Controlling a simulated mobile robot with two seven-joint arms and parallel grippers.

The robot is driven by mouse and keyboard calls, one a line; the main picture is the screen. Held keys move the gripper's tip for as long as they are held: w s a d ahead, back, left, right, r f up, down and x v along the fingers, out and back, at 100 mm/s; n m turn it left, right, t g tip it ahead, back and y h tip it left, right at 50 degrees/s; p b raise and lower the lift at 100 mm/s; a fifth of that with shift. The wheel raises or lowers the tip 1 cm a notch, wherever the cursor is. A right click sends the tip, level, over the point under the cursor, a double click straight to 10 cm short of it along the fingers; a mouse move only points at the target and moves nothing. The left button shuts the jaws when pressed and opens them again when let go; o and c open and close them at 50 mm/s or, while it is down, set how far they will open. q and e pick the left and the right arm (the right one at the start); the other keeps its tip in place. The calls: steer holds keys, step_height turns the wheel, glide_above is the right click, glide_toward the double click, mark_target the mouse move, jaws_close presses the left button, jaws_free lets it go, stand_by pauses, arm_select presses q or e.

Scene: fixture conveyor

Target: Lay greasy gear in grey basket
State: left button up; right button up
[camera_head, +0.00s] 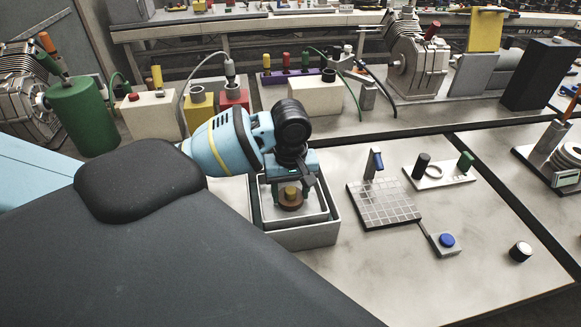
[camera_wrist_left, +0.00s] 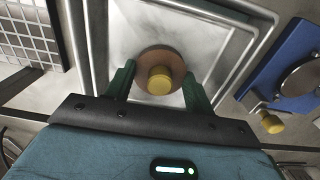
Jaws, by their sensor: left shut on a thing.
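The greasy gear is a brown disc (camera_head: 291,203) with a yellow hub; it also shows in the left wrist view (camera_wrist_left: 148,60). My left gripper (camera_head: 290,188) points down and is shut on the gear, with one green finger on each side of it in the left wrist view (camera_wrist_left: 160,82). The grey basket (camera_head: 305,238) is an open square box with a pale floor; its rim shows around the gear in the left wrist view (camera_wrist_left: 82,45). The gear is within the basket's outline. Whether it touches the floor I cannot tell. My right gripper is not in view.
A gridded plate (camera_head: 385,204) and a blue-button box (camera_head: 446,241) stand right of the basket. A black-sided knob (camera_head: 520,251) is farther right. Red (camera_head: 235,97) and yellow (camera_head: 199,112) blocks stand behind my gripper. The front right of the table is clear.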

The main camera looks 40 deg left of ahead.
mark_target(290, 190)
arm_select(q)
steer(key=shift+f, duration=0.15)
steer(key=o, duration=1.1)
steer(key=shift+r, duration=3.9)
